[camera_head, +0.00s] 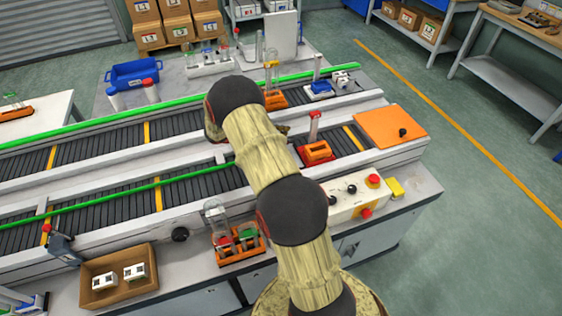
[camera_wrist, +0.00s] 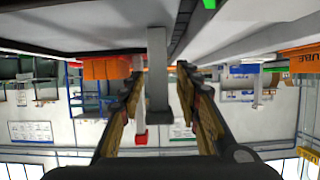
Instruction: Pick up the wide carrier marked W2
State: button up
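No W2 mark is legible, so I cannot tell which carrier is the wide one. In the head view a red-based carrier with an orange top (camera_head: 317,152) and a red-capped tube stands on the near conveyor, right of my arm. An orange carrier (camera_head: 275,98) and a blue carrier (camera_head: 320,90) stand on the far conveyor. My gripper is mostly hidden behind my arm there. In the wrist view, which looks upside down, my gripper (camera_wrist: 157,105) has its fingers apart. A grey post (camera_wrist: 157,70) shows between them, beside an orange block (camera_wrist: 105,69) and a red-tipped tube (camera_wrist: 140,138).
Green rails (camera_head: 105,203) edge the conveyors. An orange plate (camera_head: 390,128) covers the right end, near a control box (camera_head: 358,199) with red buttons. A cardboard tray (camera_head: 119,291) and an orange rack (camera_head: 240,249) sit in front. A blue bin (camera_head: 133,73) stands behind.

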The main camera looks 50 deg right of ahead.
jog(key=shift+s+d, duration=0.1)
jog(key=shift+d, duration=0.05)
jog(key=shift+c, duration=1.2)
grip_shut()
